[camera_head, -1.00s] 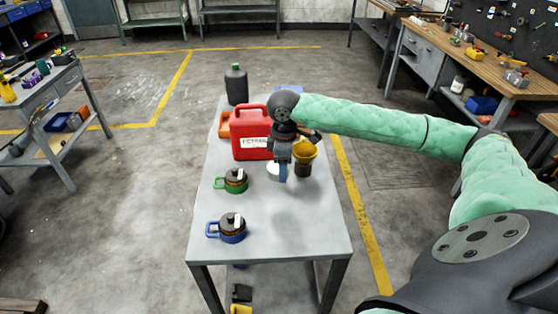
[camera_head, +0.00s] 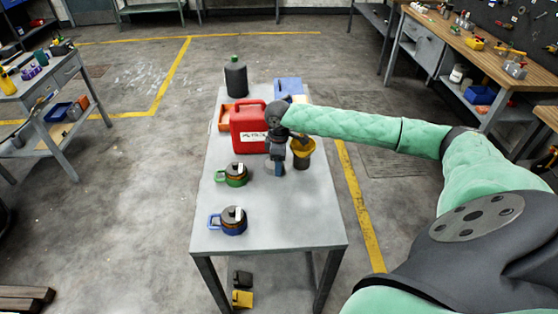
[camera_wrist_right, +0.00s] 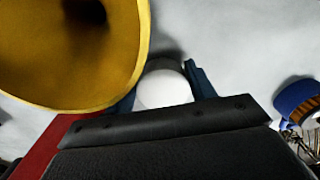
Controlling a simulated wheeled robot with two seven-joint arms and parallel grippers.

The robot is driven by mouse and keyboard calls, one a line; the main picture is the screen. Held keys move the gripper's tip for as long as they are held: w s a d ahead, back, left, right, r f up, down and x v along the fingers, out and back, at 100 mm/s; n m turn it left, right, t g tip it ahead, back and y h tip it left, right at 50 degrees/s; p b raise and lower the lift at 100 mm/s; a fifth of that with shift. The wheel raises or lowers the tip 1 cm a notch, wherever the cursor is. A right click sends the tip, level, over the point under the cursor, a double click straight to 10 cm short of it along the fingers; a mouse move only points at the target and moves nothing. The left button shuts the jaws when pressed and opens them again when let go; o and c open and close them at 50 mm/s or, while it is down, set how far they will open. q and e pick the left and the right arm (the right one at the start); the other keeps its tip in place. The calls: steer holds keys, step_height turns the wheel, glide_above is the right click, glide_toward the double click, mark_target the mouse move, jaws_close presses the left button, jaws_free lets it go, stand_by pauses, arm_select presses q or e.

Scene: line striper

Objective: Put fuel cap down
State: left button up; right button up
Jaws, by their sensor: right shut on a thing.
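My right gripper (camera_head: 278,169) is just right of the red fuel can (camera_head: 246,135) and left of the yellow funnel (camera_head: 303,148), over the grey table (camera_head: 290,215). It is shut on a round white cap, apparently the fuel cap (camera_wrist_right: 165,89), which sits between the blue fingers in the wrist view. The cap is low and close to the tabletop; whether it touches is unclear. The arm and gripper partly hide the can's right side. In the wrist view the funnel looms large beside the fingers. My left gripper is not in view.
A green-handled pot (camera_head: 233,175) and a blue-handled pot (camera_head: 231,220) stand on the table's left side. The table's front right is clear.

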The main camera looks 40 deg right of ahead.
steer(key=shift+f, duration=0.15)
jaws_close()
steer(key=shift+f, duration=0.1)
steer(key=o, duration=1.7)
jaws_free()
